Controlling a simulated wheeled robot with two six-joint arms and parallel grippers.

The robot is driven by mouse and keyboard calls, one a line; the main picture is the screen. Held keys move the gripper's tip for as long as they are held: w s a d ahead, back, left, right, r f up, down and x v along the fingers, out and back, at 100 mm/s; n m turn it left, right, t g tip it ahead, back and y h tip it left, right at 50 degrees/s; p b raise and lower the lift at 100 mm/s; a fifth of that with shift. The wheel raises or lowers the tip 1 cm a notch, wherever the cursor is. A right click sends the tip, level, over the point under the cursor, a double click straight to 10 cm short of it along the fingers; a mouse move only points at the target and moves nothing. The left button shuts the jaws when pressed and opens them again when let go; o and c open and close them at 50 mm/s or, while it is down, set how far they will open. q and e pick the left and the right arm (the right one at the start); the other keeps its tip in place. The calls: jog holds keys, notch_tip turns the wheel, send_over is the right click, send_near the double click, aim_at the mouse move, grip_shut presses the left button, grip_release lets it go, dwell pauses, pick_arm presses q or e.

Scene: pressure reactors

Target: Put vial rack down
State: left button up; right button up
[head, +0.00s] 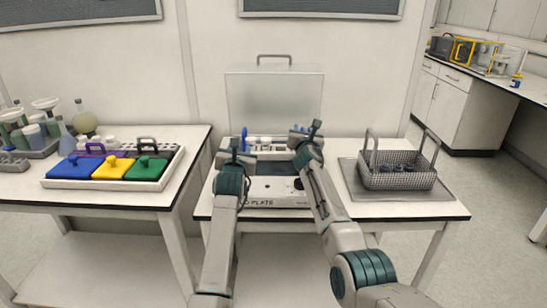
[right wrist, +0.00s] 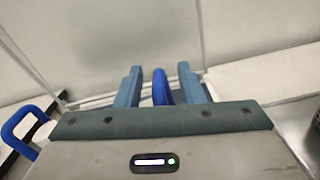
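The vial rack (head: 268,149), with several pale and blue vials, is at the back of the middle table, in front of the clear panel. My arms partly hide it. Its right blue handle (right wrist: 160,87) stands between the two fingers of my right gripper (right wrist: 160,88), with a gap on each side. The right gripper is open around the handle. The left blue handle (right wrist: 22,128) shows at the left of the right wrist view, with no finger visible on it. My left gripper (head: 243,142) is by the rack's left end; its fingers are too small to judge.
A white plate unit (head: 272,198) lies in front of the rack. A clear panel (head: 275,98) stands behind. A wire basket (head: 398,181) on a grey mat is at right. A tray (head: 90,184) with blue, yellow and green lidded blocks is on the left table.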

jog(key=shift+s+a, duration=0.15)
jog(key=shift+s, duration=5.85)
pick_arm(q)
jog(key=shift+f, duration=0.1)
pick_arm(e)
jog(key=shift+f, duration=0.1)
